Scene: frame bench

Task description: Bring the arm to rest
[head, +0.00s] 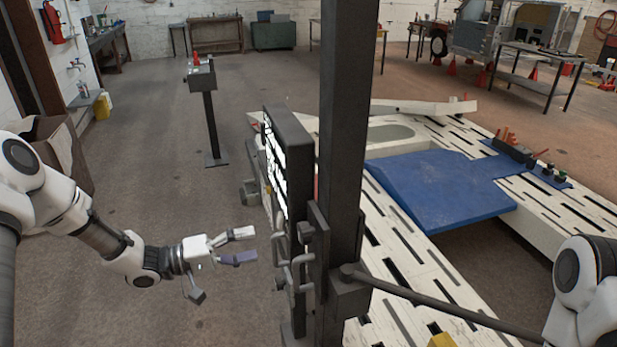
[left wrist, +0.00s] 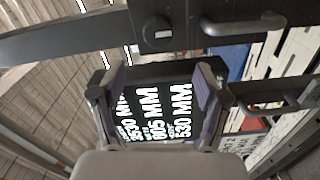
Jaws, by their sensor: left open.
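My left gripper (head: 243,246) is open and empty. It is held over the floor, just left of the dark metal post (head: 345,130), with its fingers pointing toward the grey handles (head: 298,260) on the post's side. A gap shows between the fingertips and the handles in the head view. The left wrist view shows the two spread fingers (left wrist: 155,100) with a dark panel bearing white "MM" figures (left wrist: 160,115) behind them. Part of my right arm shows at the right edge of the head view; its gripper is out of frame.
A dark upright screen (head: 288,160) stands beside the post. A slotted white frame bench (head: 400,235) with a blue plate (head: 440,190) lies to the right. A grey bar (head: 450,305) runs rightward from the post. A pedestal box (head: 202,76) stands farther back. Floor (head: 150,190) at left is open.

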